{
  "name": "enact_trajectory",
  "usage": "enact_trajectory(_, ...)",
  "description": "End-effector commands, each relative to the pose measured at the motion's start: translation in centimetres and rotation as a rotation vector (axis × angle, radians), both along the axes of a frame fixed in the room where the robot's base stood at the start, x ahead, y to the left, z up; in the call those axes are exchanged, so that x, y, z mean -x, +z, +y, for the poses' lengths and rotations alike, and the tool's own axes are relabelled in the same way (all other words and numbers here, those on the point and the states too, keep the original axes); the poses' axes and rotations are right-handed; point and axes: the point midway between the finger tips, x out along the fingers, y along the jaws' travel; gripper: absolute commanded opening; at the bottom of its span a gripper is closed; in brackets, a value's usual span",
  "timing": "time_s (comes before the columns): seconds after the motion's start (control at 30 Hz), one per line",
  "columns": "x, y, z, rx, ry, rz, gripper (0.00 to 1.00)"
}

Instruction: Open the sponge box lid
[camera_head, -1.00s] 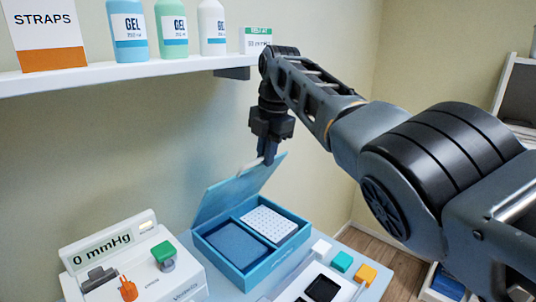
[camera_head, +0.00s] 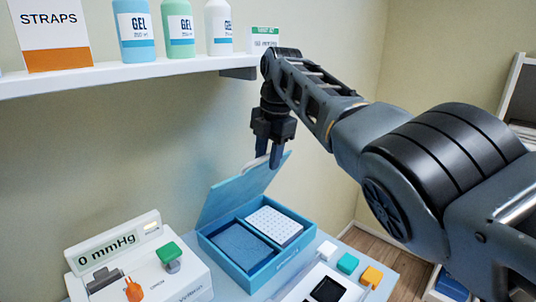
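The blue sponge box (camera_head: 268,272) stands on the table with its lid (camera_head: 226,198) raised, tilted back toward the wall. Inside are a dark blue sponge (camera_head: 242,247) and a white dotted block (camera_head: 273,226), side by side in two compartments. My gripper (camera_head: 269,160) points down at the lid's upper right edge, beside a small pale tab (camera_head: 255,162). Its two fingers show a gap between them. I cannot tell whether they touch the lid, and no grip on it shows.
A pressure device (camera_head: 135,265) reading 0 mmHg stands left of the box. A white tray (camera_head: 300,285) and small white, teal and orange blocks (camera_head: 347,263) lie to its right. A shelf (camera_head: 120,78) with gel bottles and a straps box runs above.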

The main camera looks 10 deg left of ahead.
Motion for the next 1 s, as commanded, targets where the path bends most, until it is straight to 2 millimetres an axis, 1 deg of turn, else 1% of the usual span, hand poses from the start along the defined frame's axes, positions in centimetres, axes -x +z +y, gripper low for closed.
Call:
enact_trajectory(0.13,-0.1,0.4,-0.1,-0.001,-0.001,-0.003,0.37)
enact_trajectory(0.23,0.0,1.2,-0.2,-0.001,-0.002,-0.004,0.37)
enact_trajectory(0.5,0.5,5.4,-0.8,-0.001,-0.001,-0.004,0.37)
enact_trajectory(0.6,0.7,6.7,-0.9,-0.001,0.0,-0.002,0.37)
enact_trajectory(0.77,0.8,7.6,-1.1,0.0,0.0,0.0,0.37)
enact_trajectory(1.0,0.8,7.7,-1.1,0.0,0.0,0.0,0.37)
